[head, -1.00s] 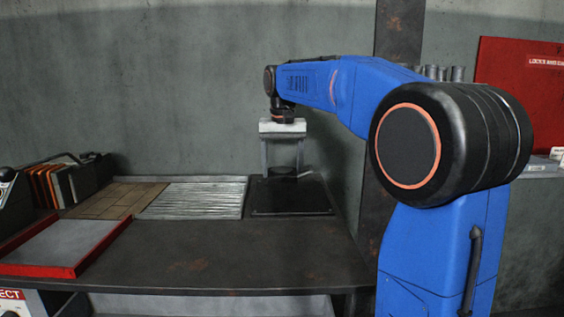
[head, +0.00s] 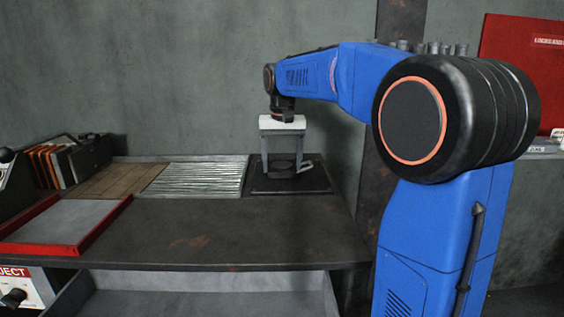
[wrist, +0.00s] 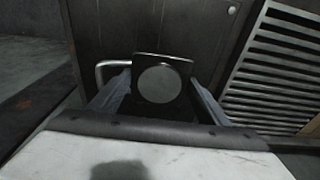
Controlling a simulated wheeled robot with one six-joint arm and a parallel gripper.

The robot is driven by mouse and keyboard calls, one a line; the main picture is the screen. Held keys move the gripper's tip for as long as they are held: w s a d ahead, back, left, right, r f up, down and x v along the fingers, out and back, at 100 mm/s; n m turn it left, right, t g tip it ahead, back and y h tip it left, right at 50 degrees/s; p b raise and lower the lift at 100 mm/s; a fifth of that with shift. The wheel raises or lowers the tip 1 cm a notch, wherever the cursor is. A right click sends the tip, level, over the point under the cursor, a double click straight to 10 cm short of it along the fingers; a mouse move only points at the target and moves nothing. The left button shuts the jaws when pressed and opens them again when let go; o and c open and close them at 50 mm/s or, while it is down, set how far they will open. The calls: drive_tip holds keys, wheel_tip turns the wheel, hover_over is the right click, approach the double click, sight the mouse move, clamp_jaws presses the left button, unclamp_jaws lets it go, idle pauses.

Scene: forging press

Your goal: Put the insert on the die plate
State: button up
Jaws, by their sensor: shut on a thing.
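The insert (head: 282,167) is a small dark piece between the fingers of my gripper (head: 284,172), which is shut on it. In the wrist view the insert (wrist: 160,86) shows a round grey face on a dark body between the two fingers. The die plate (head: 312,187) is a flat black square at the back right of the bench. My gripper points down over this plate. Whether the insert touches the plate or hangs just above it, I cannot tell. A pale bent bar (wrist: 112,70) shows beside the insert; what it joins is unclear.
A ribbed metal panel (head: 198,178) lies left of the plate, with a brown board (head: 115,180) beyond it. A red-rimmed tray (head: 62,224) is at the front left. The bench front (head: 230,228) is clear. The wall (head: 180,70) stands close behind.

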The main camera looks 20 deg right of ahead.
sight(282, 167)
drive_tip(key=o, duration=2.1)
drive_tip(key=r, duration=0.4)
drive_tip(key=s+r, duration=0.1)
drive_tip(key=r, duration=0.7)
drive_tip(key=shift+s+a, duration=0.2)
drive_tip(key=shift+a, duration=0.05)
